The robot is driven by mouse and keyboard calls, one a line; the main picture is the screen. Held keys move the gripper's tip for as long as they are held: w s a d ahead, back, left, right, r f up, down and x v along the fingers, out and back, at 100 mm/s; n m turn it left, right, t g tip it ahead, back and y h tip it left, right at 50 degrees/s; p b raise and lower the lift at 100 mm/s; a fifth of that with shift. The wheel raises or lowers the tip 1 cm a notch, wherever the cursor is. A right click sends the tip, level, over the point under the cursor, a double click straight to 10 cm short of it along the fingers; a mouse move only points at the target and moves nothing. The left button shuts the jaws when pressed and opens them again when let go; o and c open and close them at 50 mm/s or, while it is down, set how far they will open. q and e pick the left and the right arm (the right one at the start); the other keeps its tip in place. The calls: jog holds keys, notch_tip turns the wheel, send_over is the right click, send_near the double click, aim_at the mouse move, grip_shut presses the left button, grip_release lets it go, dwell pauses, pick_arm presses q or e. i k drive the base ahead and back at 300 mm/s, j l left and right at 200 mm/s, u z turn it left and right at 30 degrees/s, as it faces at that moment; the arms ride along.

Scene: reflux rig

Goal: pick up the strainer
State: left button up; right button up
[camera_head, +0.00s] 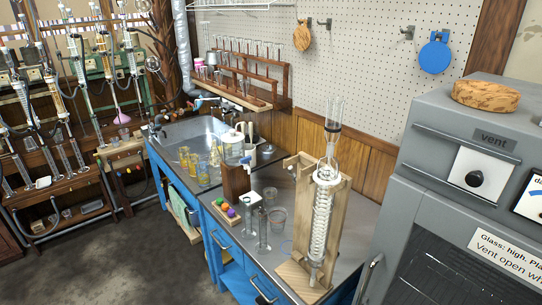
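I cannot make out a strainer for certain in the head view. A blue round flat thing (435,56) hangs from a hook on the pegboard, and a tan round thing (302,37) hangs farther left; I cannot tell that either is a strainer. Neither of my grippers shows in this view.
A wooden stand (340,215) with a coiled glass condenser (322,215) stands at the front of the grey-topped bench, with beakers and cylinders to its left. A sink (195,132) lies farther back. A grey oven (470,180) fills the right. Dark floor (130,260) is clear at left.

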aim_at(268, 148)
jog(key=i+j+z, duration=0.1)
jog(key=i+j, duration=0.25)
jog(key=i+j+z, duration=0.1)
jog(key=i+j, duration=0.25)
jog(key=j, duration=0.15)
jog(key=j+z, duration=0.1)
jog(key=z, duration=0.35)
jog(key=j+z, duration=0.15)
jog(key=z, duration=0.25)
jog(key=i+j+z, duration=0.1)
jog(key=z, duration=0.35)
jog(key=j+z, duration=0.2)
jog(key=j, duration=0.25)
jog(key=k+j+z, duration=0.2)
jog(key=j, duration=0.25)
jog(key=k+j+z, duration=0.2)
jog(key=j, duration=0.2)
jog(key=j+z, duration=0.2)
jog(key=j, duration=0.25)
jog(key=k+j+z, duration=0.2)
jog(key=j, duration=0.15)
jog(key=k+j+z, duration=0.15)
jog(key=j, duration=0.2)
jog(key=k, duration=0.05)
